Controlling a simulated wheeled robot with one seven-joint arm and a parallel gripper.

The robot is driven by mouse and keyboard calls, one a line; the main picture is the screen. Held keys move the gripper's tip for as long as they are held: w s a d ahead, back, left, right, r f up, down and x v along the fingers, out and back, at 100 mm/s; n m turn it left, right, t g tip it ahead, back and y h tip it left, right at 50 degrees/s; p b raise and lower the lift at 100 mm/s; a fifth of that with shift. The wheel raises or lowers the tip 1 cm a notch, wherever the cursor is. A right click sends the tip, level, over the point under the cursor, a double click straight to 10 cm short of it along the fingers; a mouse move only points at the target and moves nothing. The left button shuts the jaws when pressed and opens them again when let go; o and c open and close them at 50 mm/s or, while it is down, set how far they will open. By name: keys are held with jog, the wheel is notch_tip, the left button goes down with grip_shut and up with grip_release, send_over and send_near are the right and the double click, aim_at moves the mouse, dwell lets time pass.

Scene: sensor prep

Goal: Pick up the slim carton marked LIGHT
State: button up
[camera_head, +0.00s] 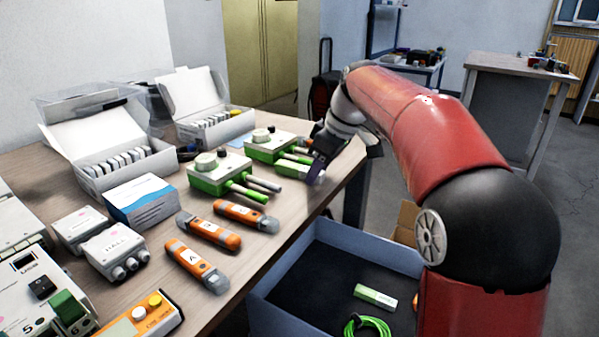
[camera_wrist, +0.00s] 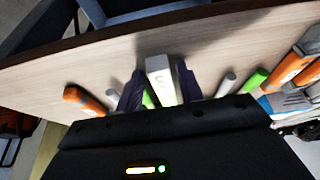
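A slim white and green carton (camera_head: 316,175) lies at the table's right edge, beside the rear green-and-white device. It also shows in the wrist view (camera_wrist: 160,79), end toward the table edge; its mark is too small to read. My gripper (camera_head: 322,160) is over this carton, with dark purple fingers. In the wrist view my gripper (camera_wrist: 159,85) is open, one finger on each side of the carton, with small gaps. A second slim white and green carton (camera_head: 375,297) lies in the bin; its print is unreadable too.
The blue-grey bin (camera_head: 277,313) stands beside the table (camera_head: 290,222) and also holds a green cable coil (camera_head: 367,327). Green-and-white devices (camera_head: 213,172) (camera_head: 270,145) with probes are close to my gripper. Several orange tools (camera_head: 197,265) and open white boxes (camera_head: 125,160) lie farther left.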

jog(key=c, duration=0.7)
jog(key=shift+c, duration=0.2)
notch_tip(320, 180, up, 20)
jog(key=p, duration=0.6)
